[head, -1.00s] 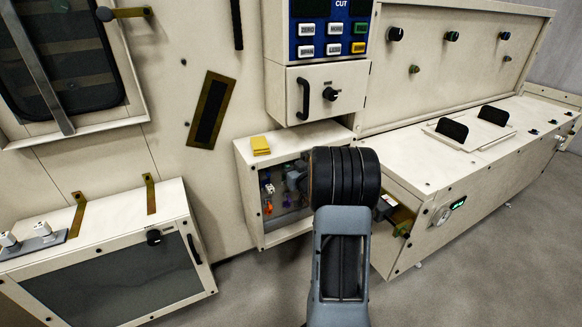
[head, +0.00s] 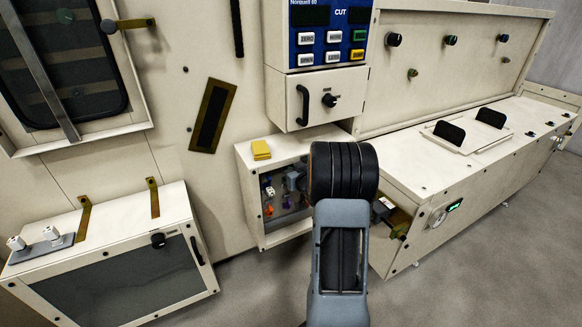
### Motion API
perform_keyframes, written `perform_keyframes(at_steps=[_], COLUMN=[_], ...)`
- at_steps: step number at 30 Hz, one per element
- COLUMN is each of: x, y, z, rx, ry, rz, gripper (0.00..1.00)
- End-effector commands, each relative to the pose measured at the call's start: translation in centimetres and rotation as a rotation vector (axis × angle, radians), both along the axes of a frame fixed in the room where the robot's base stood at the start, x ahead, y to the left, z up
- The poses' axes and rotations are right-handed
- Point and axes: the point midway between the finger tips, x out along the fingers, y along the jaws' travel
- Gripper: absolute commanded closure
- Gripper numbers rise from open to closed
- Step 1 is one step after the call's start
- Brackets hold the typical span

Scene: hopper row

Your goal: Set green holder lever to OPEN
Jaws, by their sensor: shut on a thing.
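My arm rises from the bottom centre of the head view, and its black ringed wrist covers the space between an open-fronted cabinet (head: 245,205) and the long bench at the right. My gripper is hidden behind this wrist, so its jaws and what is between them do not show. I cannot make out a green holder or its lever. Small fittings in orange, blue, white and grey show inside the cabinet, too small to tell apart. A dark grey part with a white label (head: 384,209) sits in an opening in the bench end, just right of my wrist.
A yellow block (head: 261,150) lies on the cabinet top. Above is a control panel (head: 333,38) over a drawer with a black handle (head: 302,105). The long bench (head: 450,215) stands at right, a low glass-fronted box (head: 120,285) at left. Floor is clear at lower right.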

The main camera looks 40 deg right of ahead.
Motion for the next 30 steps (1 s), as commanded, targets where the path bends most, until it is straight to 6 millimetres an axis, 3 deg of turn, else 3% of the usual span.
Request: perform_keyframes(at_steps=[4, 5, 12, 23, 30], x=[0.2, 0.2, 0.1, -0.8, -5.1], y=[0.0, 0.0, -0.1, -0.1, 0.5], z=[0.5, 0.5, 0.3, 0.5, 1.2], rx=[-0.005, -0.005, -0.004, -0.003, -0.002], ry=[-0.011, -0.011, -0.009, -0.006, -0.006], rz=[0.001, 0.001, 0.000, -0.003, -0.004], gripper=[1.00, 0.81, 0.58, 0.58, 0.58])
